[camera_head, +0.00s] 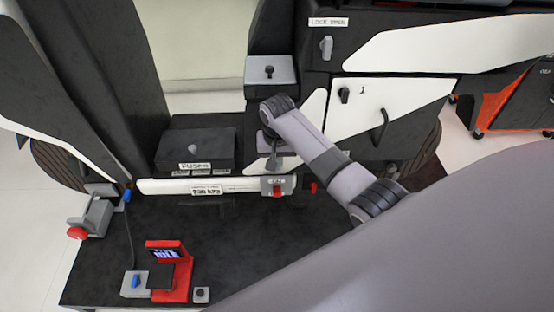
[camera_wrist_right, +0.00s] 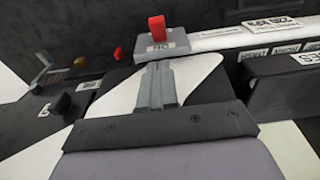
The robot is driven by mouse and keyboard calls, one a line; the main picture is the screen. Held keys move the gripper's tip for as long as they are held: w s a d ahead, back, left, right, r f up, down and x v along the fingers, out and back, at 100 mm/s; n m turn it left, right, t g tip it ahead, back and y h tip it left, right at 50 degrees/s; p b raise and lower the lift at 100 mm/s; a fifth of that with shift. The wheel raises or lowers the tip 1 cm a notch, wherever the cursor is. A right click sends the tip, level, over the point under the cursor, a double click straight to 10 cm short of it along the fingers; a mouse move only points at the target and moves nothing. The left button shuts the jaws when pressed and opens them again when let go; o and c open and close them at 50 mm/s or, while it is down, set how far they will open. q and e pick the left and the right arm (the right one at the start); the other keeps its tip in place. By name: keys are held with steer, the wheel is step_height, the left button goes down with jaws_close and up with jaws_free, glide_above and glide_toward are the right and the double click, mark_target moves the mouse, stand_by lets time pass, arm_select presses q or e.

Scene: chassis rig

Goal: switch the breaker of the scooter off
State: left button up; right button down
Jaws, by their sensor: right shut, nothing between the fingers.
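The scooter's breaker shows in the head view as a red lever (camera_head: 278,191) on a small grey block at the right end of the white bar. In the right wrist view the red lever (camera_wrist_right: 156,29) stands up from its grey base (camera_wrist_right: 162,48), beside a label that reads ON upside down. My right gripper (camera_head: 273,165) points down just behind the breaker, over the white panel. In the wrist view its fingers (camera_wrist_right: 158,68) are shut and empty, with the tips close to the grey base; whether they touch it is unclear. My left gripper is not in view.
A white labelled bar (camera_head: 200,186) runs left from the breaker. A black box (camera_head: 195,150) stands behind it. A smaller red knob (camera_head: 314,188) is right of the breaker. A red stand with a screen (camera_head: 168,268) is at the front left. The dark deck between is clear.

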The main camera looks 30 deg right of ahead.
steer(key=b, duration=0.2)
glide_above(277, 191)
steer(key=w, duration=0.1)
steer(key=f, duration=0.4)
steer(key=shift+w+d+f, duration=0.2)
steer(key=shift+d, duration=0.15)
steer(key=shift+s+a+f, duration=0.1)
steer(key=shift+s+f, duration=0.1)
steer(key=shift+f, duration=0.4)
steer(key=shift+s+a+f, duration=0.1)
steer(key=shift+s+f, duration=0.1)
steer(key=shift+f, duration=0.35)
steer(key=shift+s+a+f, duration=0.15)
steer(key=shift+s+f, duration=0.15)
steer(key=shift+f, duration=0.35)
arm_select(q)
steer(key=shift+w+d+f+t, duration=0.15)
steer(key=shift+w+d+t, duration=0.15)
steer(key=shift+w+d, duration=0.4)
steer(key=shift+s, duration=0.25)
arm_select(e)
steer(key=shift+s, duration=0.1)
